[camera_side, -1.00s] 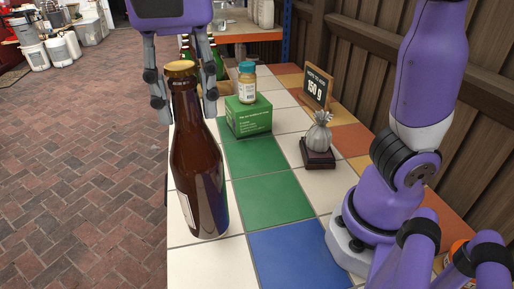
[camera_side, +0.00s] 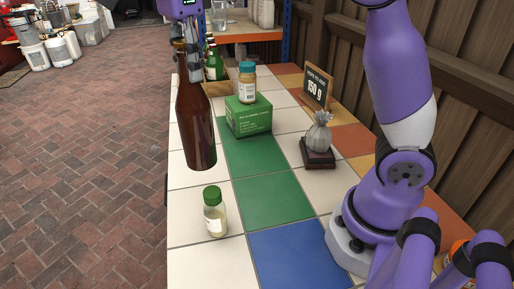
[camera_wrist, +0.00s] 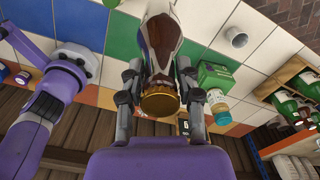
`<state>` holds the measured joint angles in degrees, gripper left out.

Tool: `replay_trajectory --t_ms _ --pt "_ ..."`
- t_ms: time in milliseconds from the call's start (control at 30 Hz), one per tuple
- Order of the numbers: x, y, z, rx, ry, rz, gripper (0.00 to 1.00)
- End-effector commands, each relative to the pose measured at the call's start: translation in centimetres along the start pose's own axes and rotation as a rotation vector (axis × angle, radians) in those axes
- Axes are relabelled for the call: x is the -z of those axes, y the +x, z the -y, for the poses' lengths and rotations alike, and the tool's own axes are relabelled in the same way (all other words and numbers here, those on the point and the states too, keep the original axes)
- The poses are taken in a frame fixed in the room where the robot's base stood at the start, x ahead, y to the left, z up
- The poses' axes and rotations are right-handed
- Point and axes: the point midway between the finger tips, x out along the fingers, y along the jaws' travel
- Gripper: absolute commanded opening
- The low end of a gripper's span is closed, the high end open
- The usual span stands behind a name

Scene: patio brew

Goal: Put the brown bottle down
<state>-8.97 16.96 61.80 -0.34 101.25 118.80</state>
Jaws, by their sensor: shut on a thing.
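The brown bottle (camera_side: 198,132) hangs upright below my gripper (camera_side: 188,62) in the side view, over the white tiles at the table's left side. I cannot tell whether its base touches the tiles. My gripper is shut on its upper part. In the wrist view the bottle (camera_wrist: 163,38) runs up out of the picture from between my fingers, its gold cap (camera_wrist: 160,100) towards me. Its base is out of that view.
A green-capped jar (camera_side: 215,212) stands in front of the bottle. A green box (camera_side: 248,117) bearing another jar (camera_side: 247,82) is at its right. Green bottles (camera_side: 213,62) stand behind. A small grey cylinder (camera_wrist: 236,37) shows in the wrist view. Green and blue tiles are clear.

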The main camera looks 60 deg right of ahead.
Motion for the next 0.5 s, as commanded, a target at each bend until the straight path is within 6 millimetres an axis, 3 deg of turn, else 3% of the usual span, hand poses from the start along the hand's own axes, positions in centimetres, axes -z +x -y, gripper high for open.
replay_trajectory --t_ms 300,500 --pt "4.6 3.9 4.6 -0.002 0.003 -0.001 0.00" --pt "6.2 5.3 6.3 0.001 -0.002 0.001 0.00"
